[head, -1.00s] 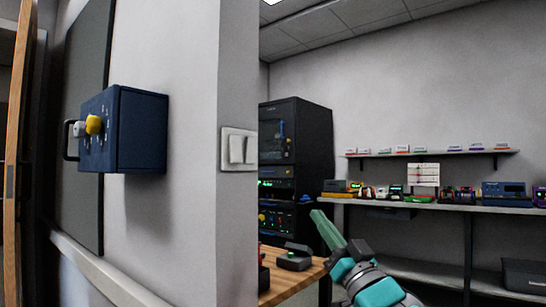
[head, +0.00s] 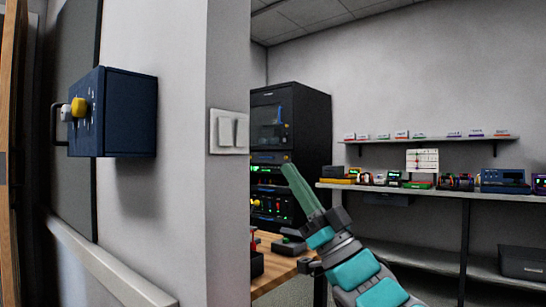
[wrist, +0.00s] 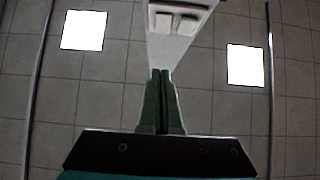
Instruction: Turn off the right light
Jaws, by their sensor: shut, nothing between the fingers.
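A white double light switch plate (head: 228,131) with two rockers side by side is on the end face of the grey wall in the head view. Its right rocker (head: 241,132) is next to the wall's right corner. The plate also shows at the top of the wrist view (wrist: 181,18), above the fingertips. My gripper (head: 287,168) has green fingers pressed together, with nothing between them. In the head view its tips point up and left, to the right of the switch and a little lower. In the wrist view the fingers (wrist: 161,73) point toward the plate and appear apart from it.
A dark blue box with a yellow knob (head: 112,112) sticks out from the wall at left. A wooden table (head: 280,272) with small devices is below my gripper. A black rack (head: 313,140) and a shelf (head: 430,192) stand behind.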

